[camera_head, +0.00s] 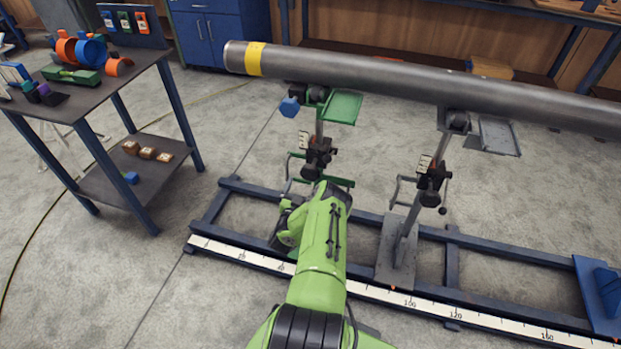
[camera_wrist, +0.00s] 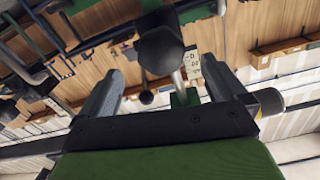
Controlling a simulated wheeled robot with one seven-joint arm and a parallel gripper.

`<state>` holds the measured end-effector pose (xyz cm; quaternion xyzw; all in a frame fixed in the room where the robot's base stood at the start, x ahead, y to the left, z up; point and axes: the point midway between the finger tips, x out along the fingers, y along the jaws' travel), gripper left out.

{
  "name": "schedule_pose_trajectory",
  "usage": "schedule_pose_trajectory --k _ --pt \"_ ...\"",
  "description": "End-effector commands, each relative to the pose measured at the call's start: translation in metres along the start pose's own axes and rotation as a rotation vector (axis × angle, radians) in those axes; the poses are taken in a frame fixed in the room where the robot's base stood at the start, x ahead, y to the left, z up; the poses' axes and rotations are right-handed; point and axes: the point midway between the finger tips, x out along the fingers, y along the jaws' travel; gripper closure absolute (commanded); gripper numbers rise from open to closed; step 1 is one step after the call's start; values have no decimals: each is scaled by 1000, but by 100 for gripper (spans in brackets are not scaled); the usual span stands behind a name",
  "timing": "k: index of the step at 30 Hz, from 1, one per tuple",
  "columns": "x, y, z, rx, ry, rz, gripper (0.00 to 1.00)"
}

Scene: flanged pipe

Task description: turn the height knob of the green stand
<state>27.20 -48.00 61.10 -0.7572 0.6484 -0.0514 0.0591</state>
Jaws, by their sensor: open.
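The green stand (camera_head: 342,107) holds up the left part of the pipe in the head view. Its black clamp (camera_head: 318,150) sits on the post beside a small scale plate (camera_head: 303,139). My green arm covers the stand's lower part, and my gripper is hidden there. In the wrist view my gripper (camera_wrist: 163,70) is open, with its fingers apart. A dark round knob (camera_wrist: 160,48) shows between and above the fingertips, and a smaller black ball (camera_wrist: 146,97) shows lower down. I cannot tell for sure which is the height knob. No contact with the fingers shows.
The long grey pipe (camera_head: 420,75) lies across the green stand and a grey stand (camera_head: 400,245). Both stand over a blue rail frame (camera_head: 370,225) with a ruler strip (camera_head: 440,310). A side table (camera_head: 75,95) with tools is at left. The floor between is clear.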

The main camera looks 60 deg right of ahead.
Motion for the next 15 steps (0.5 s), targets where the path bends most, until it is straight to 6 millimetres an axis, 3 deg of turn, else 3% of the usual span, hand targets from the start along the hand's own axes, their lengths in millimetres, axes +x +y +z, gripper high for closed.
schedule_pose_trajectory --k 3,7,15 --pt "31 1 3 1 5 1 2" --pt "58 0 3 0 4 0 2" --pt "78 -1 1 0 -2 -2 2"
